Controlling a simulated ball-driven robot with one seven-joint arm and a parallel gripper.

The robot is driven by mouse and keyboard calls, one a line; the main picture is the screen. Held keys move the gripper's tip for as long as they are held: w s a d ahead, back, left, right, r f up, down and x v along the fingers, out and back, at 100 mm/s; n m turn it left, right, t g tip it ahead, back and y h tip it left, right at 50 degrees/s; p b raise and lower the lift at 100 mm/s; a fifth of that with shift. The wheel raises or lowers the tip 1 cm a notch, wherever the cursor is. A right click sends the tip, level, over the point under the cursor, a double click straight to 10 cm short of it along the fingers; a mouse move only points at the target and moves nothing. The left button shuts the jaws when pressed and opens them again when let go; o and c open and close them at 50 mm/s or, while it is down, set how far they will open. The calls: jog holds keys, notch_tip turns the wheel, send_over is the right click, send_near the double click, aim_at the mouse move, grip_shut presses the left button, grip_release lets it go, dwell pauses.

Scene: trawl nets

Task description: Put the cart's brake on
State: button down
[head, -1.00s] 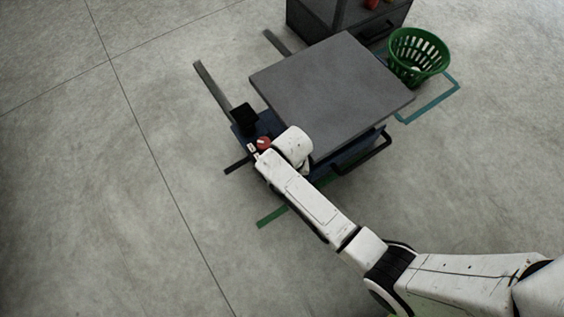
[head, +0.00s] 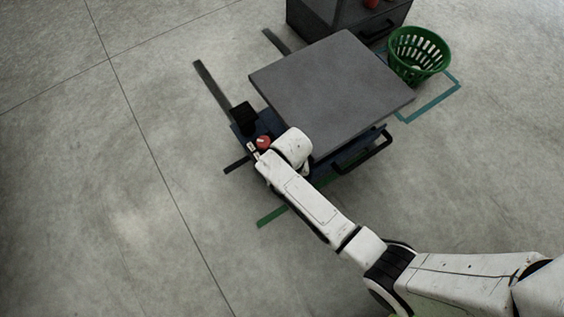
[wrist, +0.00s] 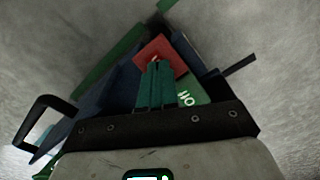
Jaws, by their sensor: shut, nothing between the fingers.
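The cart (head: 330,85) has a flat grey top and a dark blue lower frame with a black handle (head: 365,155) at its right side. A red pad (head: 263,142) is at its near left corner. In the wrist view the red pad (wrist: 163,58) carries a partly hidden white mark. A green pad with white letters (wrist: 192,96) lies beside it. My gripper (wrist: 158,66) is shut and empty, with its teal fingers over the two pads. I cannot tell whether the fingertips touch them. In the head view my wrist hides the fingers.
A black block (head: 243,113) sits on the blue frame behind the red pad. A green basket (head: 419,55) stands at the back right, near teal floor tape (head: 432,102). A dark cabinet (head: 330,18) is behind the cart. The concrete floor at the left is clear.

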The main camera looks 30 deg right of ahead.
jog(key=shift+r, duration=0.15)
notch_tip(320, 180, up, 7)
jog(key=p, duration=0.8)
dwell(0.6)
jog(key=s+d+r+n+t, duration=0.1)
jog(key=s+d+r+n, duration=0.25)
jog(key=s+r, duration=0.45)
jog(key=s+d+r+n, duration=0.2)
jog(key=s+d+r, duration=0.2)
jog(key=s+r, duration=0.35)
notch_tip(320, 180, up, 31)
jog(key=s+p, duration=0.1)
jog(key=p, duration=2.9)
jog(key=shift+d, duration=0.15)
